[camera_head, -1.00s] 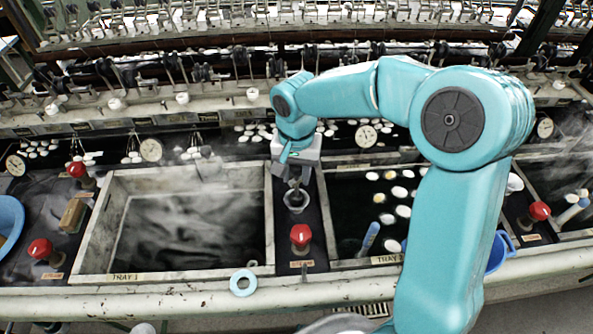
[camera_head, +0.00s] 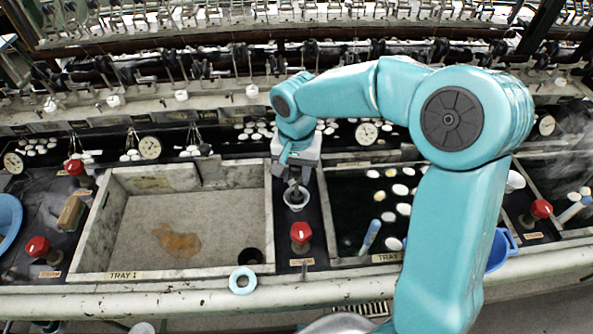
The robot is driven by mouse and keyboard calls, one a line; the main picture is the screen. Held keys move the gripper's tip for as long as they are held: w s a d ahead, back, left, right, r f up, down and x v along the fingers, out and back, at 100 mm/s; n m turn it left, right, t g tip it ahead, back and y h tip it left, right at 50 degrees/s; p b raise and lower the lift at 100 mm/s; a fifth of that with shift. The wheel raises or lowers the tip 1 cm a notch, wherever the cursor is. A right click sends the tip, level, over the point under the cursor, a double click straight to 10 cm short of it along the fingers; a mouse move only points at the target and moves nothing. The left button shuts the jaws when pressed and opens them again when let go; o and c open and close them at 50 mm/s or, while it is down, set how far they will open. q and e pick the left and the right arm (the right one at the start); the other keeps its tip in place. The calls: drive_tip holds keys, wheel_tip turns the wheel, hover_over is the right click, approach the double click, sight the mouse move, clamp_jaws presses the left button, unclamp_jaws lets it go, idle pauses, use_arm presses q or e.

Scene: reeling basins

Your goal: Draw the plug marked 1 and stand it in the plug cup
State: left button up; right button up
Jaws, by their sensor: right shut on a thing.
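My right gripper (camera_head: 296,181) points down over the plug cup (camera_head: 295,203), a small pale cup on the dark strip between the trays. It is shut on the plug (camera_head: 295,194), a dark piece that sits at the cup's mouth and partly within its rim. The plug's mark cannot be read, and whether it touches the cup's bottom is hidden. The tray marked TRAY 1 (camera_head: 190,171) has a bare tan floor with a brown puddle and a dark open drain hole (camera_head: 250,257) at its front right. My left gripper is not in view.
A red knob (camera_head: 300,233) stands just in front of the cup. A pale blue ring (camera_head: 243,281) lies on the front ledge. The right tray (camera_head: 372,259) holds dark water, several white cocoons and a blue-handled tool (camera_head: 370,236). A wooden block (camera_head: 71,212) lies at left.

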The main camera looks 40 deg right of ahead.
drive_tip(key=shift+f, duration=0.15)
drive_tip(key=o, duration=1)
wheel_tip(320, 180, up, 16)
drive_tip(key=shift+r+p, duration=0.2)
drive_tip(key=shift+p, duration=0.1)
